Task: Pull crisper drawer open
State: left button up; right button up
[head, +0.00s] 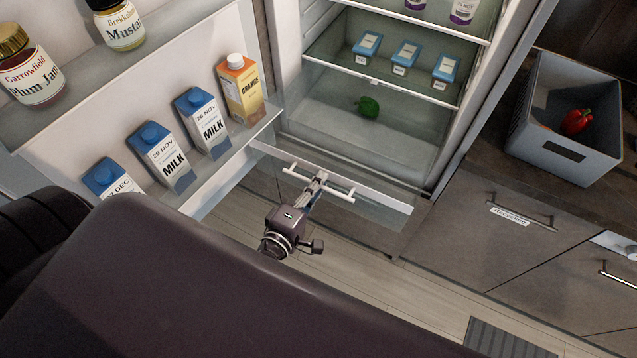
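The crisper drawer (384,197) is a clear bin with a pale front rim at the bottom of the open fridge. It stands partly out, its front ahead of the fridge's lower edge. A white bar handle (337,192) runs across its front. A green pepper (368,106) lies inside the drawer area. My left gripper (318,180) is at the middle of the handle, its fingers close together and apparently shut on the bar. The fingertips are small and partly hidden. My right gripper is not in view.
The open fridge door's shelf (233,146) holds milk and orange cartons close to the drawer's left end. Blue-lidded boxes (406,54) sit on the shelf above. A grey crate (563,150) with a red pepper stands on the counter at right. Floor (350,262) shows below the drawer.

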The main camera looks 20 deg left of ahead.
pick_arm(q)
jog(key=s+r, duration=0.2)
jog(key=s, duration=0.9)
jog(key=shift+s+a+r, duration=0.15)
jog(key=shift+s, duration=0.25)
jog(key=s+f+m+g, duration=0.2)
jog(key=f+m, duration=0.2)
jog(key=f, duration=0.6)
jog(key=s+f+m+g+h, duration=0.1)
jog(key=s+f+m+g, duration=0.25)
jog(key=f, duration=0.55)
jog(key=s+f+m+g, duration=0.1)
jog(key=f+m, duration=0.3)
jog(key=f, duration=0.6)
jog(key=s+a+f+m+g+y, duration=0.1)
jog(key=s+a+f+m+g, duration=0.2)
jog(key=s+f+m+g, duration=0.5)
jog(key=s+f, duration=0.8)
jog(key=s, duration=0.3)
jog(key=shift+a+m+y, duration=0.2)
jog(key=shift+m+y, duration=0.1)
jog(key=shift+m, duration=0.05)
